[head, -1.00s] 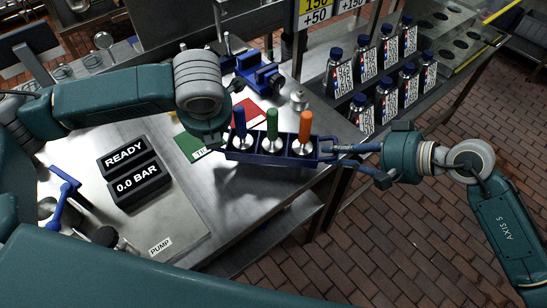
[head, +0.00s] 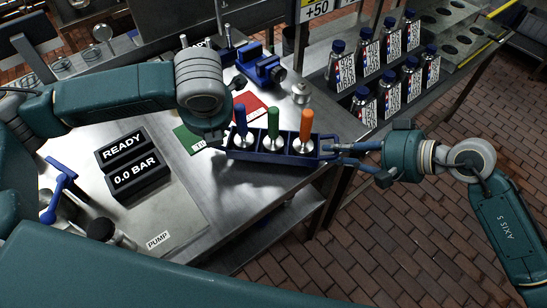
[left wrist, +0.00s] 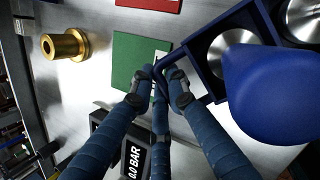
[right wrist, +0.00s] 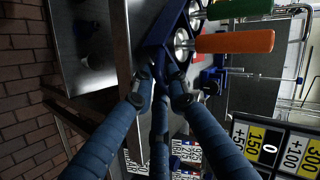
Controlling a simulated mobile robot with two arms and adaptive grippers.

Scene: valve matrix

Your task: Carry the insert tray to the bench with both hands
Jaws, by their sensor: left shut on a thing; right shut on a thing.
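The dark blue insert tray (head: 268,157) is held level over the front right edge of the steel bench (head: 215,215). It carries three inserts: one with a blue handle (head: 241,120), one green (head: 273,122) and one orange (head: 306,124). My right gripper (head: 330,148) is shut on the tray's right end; its fingers (right wrist: 160,72) show closed there in the right wrist view. My left gripper is mostly hidden behind its arm in the head view; in the left wrist view its fingers (left wrist: 160,75) are shut on the tray's other end. I cannot tell whether the tray touches the bench.
The READY display (head: 122,146) stands left on the bench. A rack of labelled bottles (head: 365,50) is at the back right. Brick floor (head: 400,250) is open at right.

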